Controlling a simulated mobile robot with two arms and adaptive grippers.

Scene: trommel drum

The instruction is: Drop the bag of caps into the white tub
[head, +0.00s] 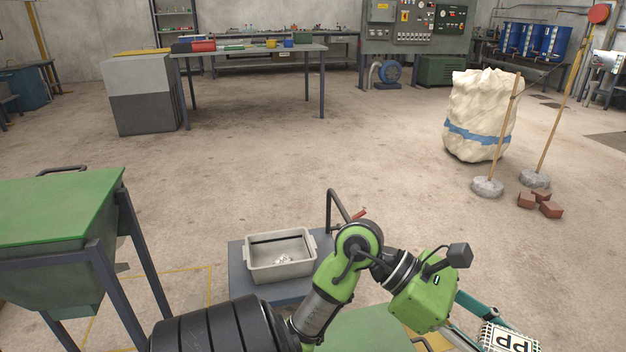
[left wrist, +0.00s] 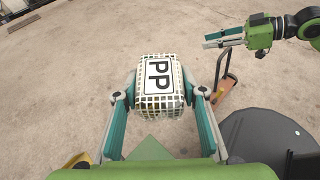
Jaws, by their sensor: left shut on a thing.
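In the head view the bag (head: 508,340) shows at the bottom right, cut by the frame edge, held by my left gripper (head: 478,324). The white tub (head: 280,272) looks pale grey, with a few small white bits inside; it stands left of the gripper and bag, apart from them. My right gripper (left wrist: 222,38) shows at the upper right of the left wrist view; its opening is unclear.
The tub rests on a blue-grey platform (head: 237,268) with a dark bent handle (head: 331,208). A green-topped hopper (head: 55,210) on dark legs stands at the left. A big cream sack (head: 482,115), poles on stone bases and bricks (head: 540,204) are at the right. The middle floor is clear.

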